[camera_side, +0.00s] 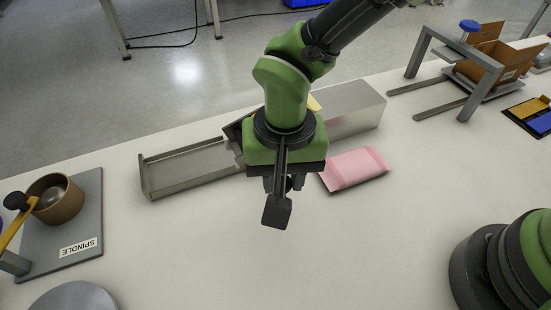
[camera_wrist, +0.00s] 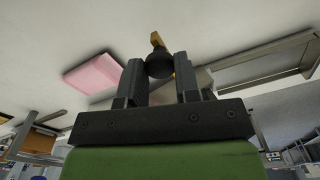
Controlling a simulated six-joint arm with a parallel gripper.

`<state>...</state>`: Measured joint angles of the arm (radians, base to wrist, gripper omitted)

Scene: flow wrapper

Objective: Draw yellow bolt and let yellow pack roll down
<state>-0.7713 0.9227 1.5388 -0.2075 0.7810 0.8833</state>
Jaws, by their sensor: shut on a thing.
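My gripper (camera_side: 285,184) hangs at the near side of the metal chute, low over the table. In the wrist view, its fingers (camera_wrist: 160,72) are shut on a dark round knob (camera_wrist: 159,64). A yellow bar (camera_wrist: 156,40), apparently the yellow bolt, shows just beyond the knob. How far the bolt sits in its seat is hidden by my arm and fingers. In the side view a small yellow patch (camera_side: 313,102) shows behind my arm. I cannot tell whether it is the yellow pack or another part.
A low metal tray (camera_side: 195,165) extends left of my arm, and a metal housing (camera_side: 357,106) stands right. A pink pack (camera_side: 355,168) lies close right of my gripper. A spindle board (camera_side: 75,225) with a bowl is far left. The front table is mostly clear.

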